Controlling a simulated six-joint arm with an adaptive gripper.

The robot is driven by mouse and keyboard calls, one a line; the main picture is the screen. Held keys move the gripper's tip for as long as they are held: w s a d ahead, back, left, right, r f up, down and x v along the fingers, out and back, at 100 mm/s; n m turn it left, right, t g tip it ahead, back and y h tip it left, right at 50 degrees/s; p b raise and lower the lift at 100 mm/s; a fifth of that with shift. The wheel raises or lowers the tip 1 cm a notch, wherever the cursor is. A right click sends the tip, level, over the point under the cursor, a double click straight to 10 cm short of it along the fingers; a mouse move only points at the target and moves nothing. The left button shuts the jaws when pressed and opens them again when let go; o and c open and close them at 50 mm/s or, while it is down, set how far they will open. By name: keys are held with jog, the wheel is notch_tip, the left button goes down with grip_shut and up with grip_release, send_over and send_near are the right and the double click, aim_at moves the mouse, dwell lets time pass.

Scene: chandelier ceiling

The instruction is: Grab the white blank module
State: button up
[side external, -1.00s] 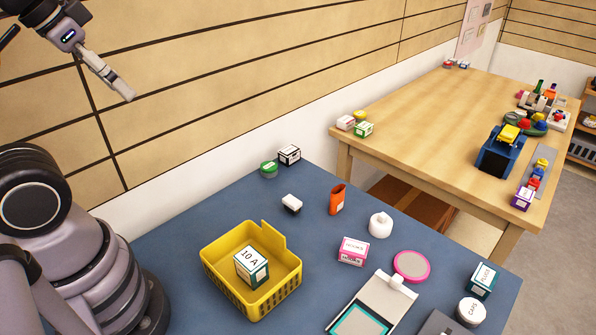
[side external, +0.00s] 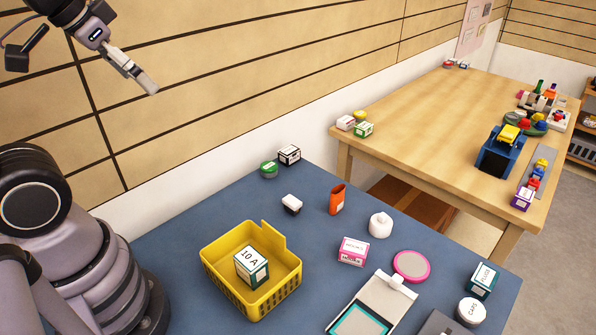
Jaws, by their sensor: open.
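A small white block with a dark lower part (side external: 291,203) lies on the blue table, behind the yellow basket; it looks most like the white blank module, but I cannot read any marking on it. A rounder white piece with a knob on top (side external: 380,226) stands farther right. My gripper (side external: 150,86) is high at the upper left, in front of the wood-panelled wall, well above and left of the table objects. It is open and empty, pointing down to the right; its fingers are seen nearly edge-on.
A yellow basket (side external: 222,278) holds a box marked 10 A (side external: 252,267). An orange holder (side external: 337,199), green round tin (side external: 268,169), black-and-white box (side external: 289,155) and pink box (side external: 352,251) stand around the white block. A wooden table (side external: 430,120) is behind. Blue tabletop between them is bare.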

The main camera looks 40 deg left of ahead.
jog(key=w+f+t, duration=0.1)
jog(key=w+f, duration=0.4)
jog(key=w, duration=0.7)
jog(key=m+t+h, duration=0.1)
jog(key=m+t, duration=0.1)
jog(key=t, duration=0.1)
send_over(291, 201)
jog(key=s+a, duration=0.3)
notch_tip(291, 201, down, 19)
jog(key=s+f, duration=0.1)
jog(key=f, duration=0.2)
jog(key=s+d+f+t+h, duration=0.1)
jog(key=f, duration=0.3)
jog(key=s+f+t, duration=0.1)
jog(key=f, duration=0.3)
jog(key=shift+s+d+f+h, duration=0.2)
jog(key=shift+s+d+h, duration=0.1)
jog(key=shift+s+d, duration=0.05)
jog(key=x, duration=0.7)
jog(key=shift+w+f, duration=0.1)
jog(key=shift+w, duration=0.05)
jog(key=c, duration=1.2)
